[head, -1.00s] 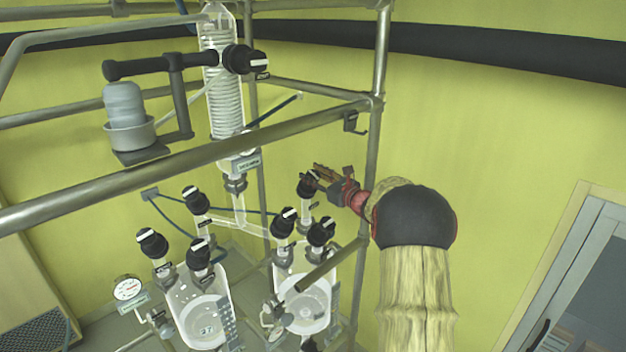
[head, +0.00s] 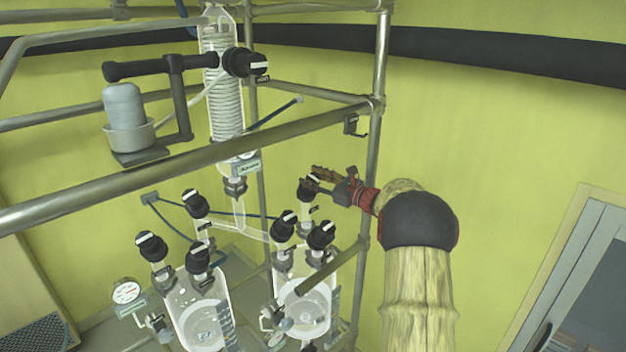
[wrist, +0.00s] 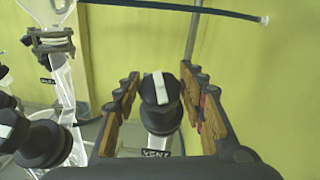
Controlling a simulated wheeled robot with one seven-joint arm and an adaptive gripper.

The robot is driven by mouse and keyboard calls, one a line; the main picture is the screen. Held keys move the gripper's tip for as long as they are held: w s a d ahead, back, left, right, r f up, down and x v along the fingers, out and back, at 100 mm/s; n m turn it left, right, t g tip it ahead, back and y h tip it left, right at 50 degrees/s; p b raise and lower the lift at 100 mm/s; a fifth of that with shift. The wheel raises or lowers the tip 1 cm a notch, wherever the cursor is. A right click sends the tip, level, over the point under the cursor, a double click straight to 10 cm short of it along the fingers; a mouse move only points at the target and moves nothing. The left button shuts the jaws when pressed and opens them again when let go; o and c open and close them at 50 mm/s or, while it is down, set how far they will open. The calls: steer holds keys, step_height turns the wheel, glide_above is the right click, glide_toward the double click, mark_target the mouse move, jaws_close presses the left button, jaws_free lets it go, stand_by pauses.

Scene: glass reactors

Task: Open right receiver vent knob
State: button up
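The right receiver vent knob (wrist: 160,92) is black with a white bar on top. In the wrist view it stands between the two fingers, and the bar runs nearly up and down the picture. A label reading VENT (wrist: 157,153) shows below it. In the head view the knob (head: 307,190) is partly hidden by my gripper (head: 318,178). My gripper (wrist: 160,100) is open, with one finger on each side of the knob and visible gaps between the fingers and the knob.
Other black knobs (head: 284,224) (head: 321,235) stand just below on the right glass receiver (head: 305,305). A metal frame post (head: 372,150) rises right beside my gripper, and a rail (head: 190,160) crosses above the receivers. A black knob (wrist: 40,143) is close to the left finger.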

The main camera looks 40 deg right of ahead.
steer(key=o, duration=0.3)
steer(key=s, duration=0.4)
steer(key=s+d, duration=0.1)
steer(key=s, duration=0.3)
steer(key=s+d, duration=0.1)
steer(key=s, duration=0.3)
steer(key=w+a+r+g+p, duration=0.1)
steer(key=w+a+r+p, duration=0.5)
steer(key=a+r+p, duration=0.15)
steer(key=s+d+f+m+g+h, duration=0.1)
steer(key=d+f+m+g+h, duration=0.2)
steer(key=d+f+m+h, duration=0.15)
steer(key=shift+m, duration=0.25)
steer(key=shift+f+p+x, duration=0.15)
steer(key=shift+p+x, duration=0.2)
steer(key=shift+x, duration=1.6)
steer(key=shift+f+p+x, duration=0.2)
steer(key=shift+p+x, duration=0.15)
steer(key=shift+x, duration=1.6)
steer(key=shift+s+d, duration=0.1)
steer(key=shift+s, duration=0.1)
steer(key=shift+c, duration=0.8)
